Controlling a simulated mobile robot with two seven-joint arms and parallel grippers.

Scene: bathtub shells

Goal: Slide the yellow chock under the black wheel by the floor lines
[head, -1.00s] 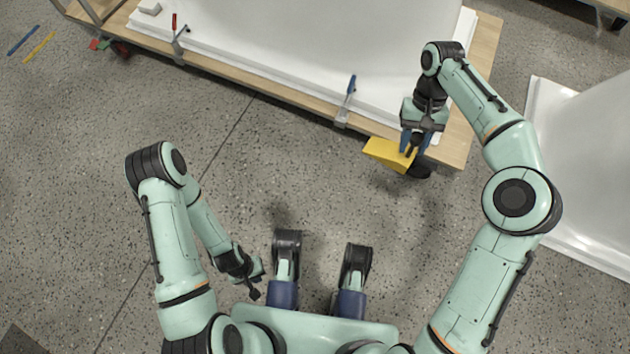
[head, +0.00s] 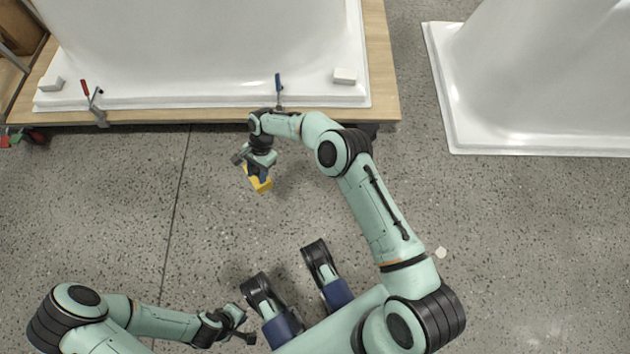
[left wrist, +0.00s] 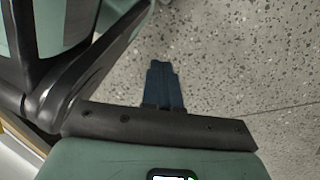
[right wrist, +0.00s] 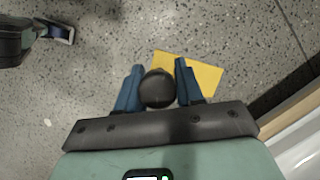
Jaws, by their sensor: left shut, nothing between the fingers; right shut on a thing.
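The yellow chock (head: 262,185) hangs from my right gripper (head: 257,174), in front of the wooden platform. In the right wrist view, the blue fingers of the right gripper (right wrist: 157,88) are shut on a dark round knob, with the yellow chock (right wrist: 205,76) behind it. A dark wheel (head: 38,137) shows at the platform's left end, partly hidden under its edge. The chock is well to the right of this wheel, apart from it.
The wooden platform (head: 385,80) carries a white tub shell (head: 200,50), with a red-handled clamp (head: 94,103) and a blue-handled clamp (head: 278,90) on its front edge. Red and green pieces (head: 10,138) lie beside the wheel. Another white shell (head: 540,90) is at right. The speckled floor in front is clear.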

